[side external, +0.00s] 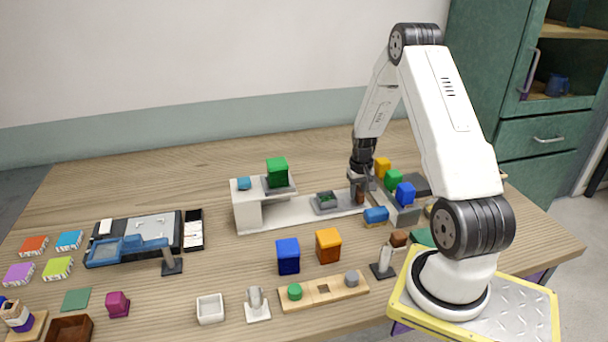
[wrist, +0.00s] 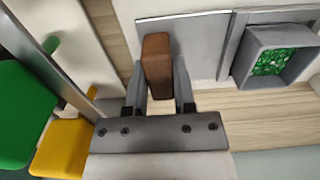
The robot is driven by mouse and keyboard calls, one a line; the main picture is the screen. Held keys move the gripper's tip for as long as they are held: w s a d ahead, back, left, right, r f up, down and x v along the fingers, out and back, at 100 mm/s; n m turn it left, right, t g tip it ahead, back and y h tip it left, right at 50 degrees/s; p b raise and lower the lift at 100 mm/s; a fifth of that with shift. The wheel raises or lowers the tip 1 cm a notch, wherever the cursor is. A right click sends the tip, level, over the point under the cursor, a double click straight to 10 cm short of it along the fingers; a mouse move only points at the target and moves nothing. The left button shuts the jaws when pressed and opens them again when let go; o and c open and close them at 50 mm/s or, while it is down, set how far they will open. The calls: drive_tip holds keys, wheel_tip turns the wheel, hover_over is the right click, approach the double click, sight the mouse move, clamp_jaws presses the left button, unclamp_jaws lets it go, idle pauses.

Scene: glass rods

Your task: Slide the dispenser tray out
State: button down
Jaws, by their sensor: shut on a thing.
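A small square grey tray (side external: 326,203) with green bits in it sits on a long white base (side external: 285,213). It also shows in the wrist view (wrist: 275,58), to the right of my gripper. A white stand (side external: 248,206) rises at the base's left end. A brown block (side external: 360,197), upright like a handle, is at the base's right end. My gripper (side external: 358,188) points down and is shut on this brown block. In the wrist view the block (wrist: 157,62) lies between the two fingers (wrist: 158,80). The block's lower part is hidden, and I cannot tell how it joins the tray.
A green cube (side external: 277,171) rests on the stand's upper grey part. Yellow (side external: 382,166), green (side external: 394,179) and blue (side external: 406,192) blocks stand close right of my gripper. Blue (side external: 288,256) and orange (side external: 328,245) cubes stand in front. The table behind the base is clear.

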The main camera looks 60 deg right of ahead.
drive_tip(key=shift+s+d, duration=0.2)
drive_tip(key=shift+d, duration=0.05)
drive_tip(key=shift+c, duration=2.2)
unclamp_jaws()
drive_tip(key=shift+r, duration=0.15)
drive_tip(key=shift+r, duration=3.8)
drive_tip(key=shift+a, duration=0.15)
